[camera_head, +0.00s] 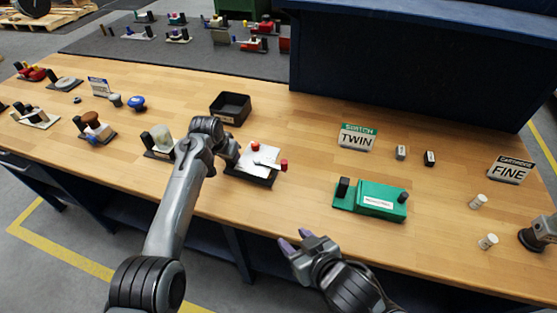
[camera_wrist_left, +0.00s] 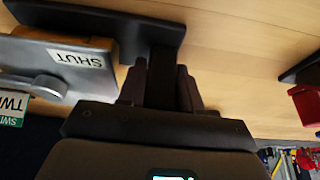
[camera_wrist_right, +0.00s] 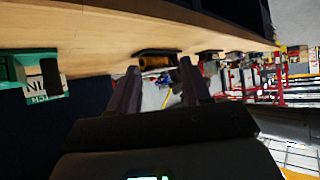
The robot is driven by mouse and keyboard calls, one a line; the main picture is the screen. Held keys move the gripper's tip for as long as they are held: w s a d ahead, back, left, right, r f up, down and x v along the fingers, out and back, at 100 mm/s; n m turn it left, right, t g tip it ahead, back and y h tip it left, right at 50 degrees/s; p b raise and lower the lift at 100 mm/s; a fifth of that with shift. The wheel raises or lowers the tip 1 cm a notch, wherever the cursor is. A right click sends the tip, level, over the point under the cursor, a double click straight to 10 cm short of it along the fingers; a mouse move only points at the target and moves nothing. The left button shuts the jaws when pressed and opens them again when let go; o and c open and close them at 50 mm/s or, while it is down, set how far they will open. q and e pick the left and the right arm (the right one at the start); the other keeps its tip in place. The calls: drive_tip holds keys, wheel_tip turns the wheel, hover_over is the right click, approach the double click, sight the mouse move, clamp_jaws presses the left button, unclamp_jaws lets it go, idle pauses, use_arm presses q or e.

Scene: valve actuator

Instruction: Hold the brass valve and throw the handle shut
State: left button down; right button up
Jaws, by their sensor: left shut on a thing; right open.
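My left gripper (camera_head: 234,158) reaches the left end of a pale grey plate-like device (camera_head: 262,155) on a black base, with red knobs. In the left wrist view its fingers (camera_wrist_left: 162,85) are shut on the black upright (camera_wrist_left: 163,45) of that base. Beside them is a grey body with a "SHUT" label (camera_wrist_left: 75,60) and a grey lever (camera_wrist_left: 42,86). The body looks grey, not brass. My right gripper (camera_head: 295,240) is open and empty in front of the table edge. A small brass-coloured part (camera_wrist_right: 155,62) shows beyond its fingers in the right wrist view.
A green box (camera_head: 370,200) stands right of the grey device. A black open bin (camera_head: 231,107) is behind it. Signs "TWIN" (camera_head: 357,138) and "FINE" (camera_head: 510,169) stand further right. Several other devices are at the left. The tabletop between the grey device and green box is clear.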

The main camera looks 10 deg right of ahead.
drive_tip(key=w+a+r+n+t+y, duration=0.1)
drive_tip(key=w+a+r+n+y, duration=0.15)
drive_tip(key=w+a+r, duration=0.3)
drive_tip(key=n+g+y, duration=0.2)
drive_tip(key=y, duration=0.1)
approach(286, 162)
drive_tip(key=w+a, duration=0.1)
drive_tip(key=a, duration=0.1)
drive_tip(key=shift+h, duration=0.35)
drive_tip(key=x, duration=1)
drive_tip(key=shift+w+f, duration=0.25)
clamp_jaws()
